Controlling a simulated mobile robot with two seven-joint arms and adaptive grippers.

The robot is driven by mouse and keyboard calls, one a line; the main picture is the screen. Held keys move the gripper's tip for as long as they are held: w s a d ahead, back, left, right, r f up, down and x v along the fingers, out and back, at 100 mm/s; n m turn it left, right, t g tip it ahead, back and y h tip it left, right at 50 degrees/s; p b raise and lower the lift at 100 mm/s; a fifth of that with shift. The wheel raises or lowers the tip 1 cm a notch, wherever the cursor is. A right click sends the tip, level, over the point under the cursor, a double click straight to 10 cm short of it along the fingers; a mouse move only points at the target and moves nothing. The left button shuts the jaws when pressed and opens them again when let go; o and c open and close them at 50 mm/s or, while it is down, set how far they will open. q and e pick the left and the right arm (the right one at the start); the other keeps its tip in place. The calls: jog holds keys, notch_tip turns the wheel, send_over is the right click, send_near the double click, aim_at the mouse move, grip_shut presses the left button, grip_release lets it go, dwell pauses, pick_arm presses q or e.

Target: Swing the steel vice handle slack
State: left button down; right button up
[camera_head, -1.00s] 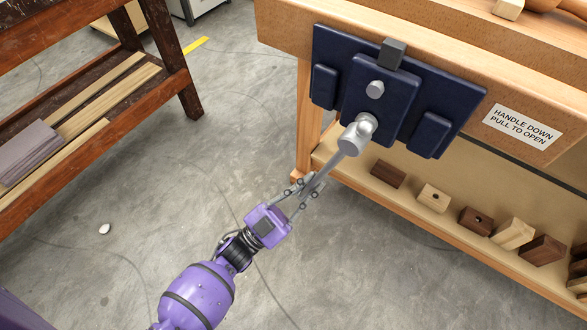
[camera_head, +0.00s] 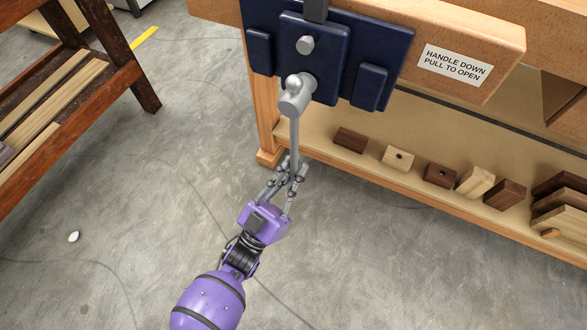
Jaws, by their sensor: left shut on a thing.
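The blue vice (camera_head: 300,62) is mounted on the front of the wooden bench, near its left end. Its steel handle (camera_head: 294,135) hangs down from the grey hub (camera_head: 297,95) and points almost straight down in the picture. My left gripper (camera_head: 289,172), on a purple arm from below, is shut on the lower end of the handle. The fingers hide the handle's tip. My right gripper is not in view.
A label (camera_head: 455,65) on the bench reads "HANDLE DOWN PULL TO OPEN". Several wood blocks (camera_head: 397,158) lie on the bench's lower shelf (camera_head: 320,130). A dark wooden rack (camera_head: 112,50) stands at the left. The concrete floor between is mostly clear.

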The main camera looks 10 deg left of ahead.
pick_arm(q)
jog(key=shift+d, duration=0.15)
jog(key=c, duration=1.8)
grip_release()
jog(key=shift+o, duration=0.2)
jog(key=v, duration=1.2)
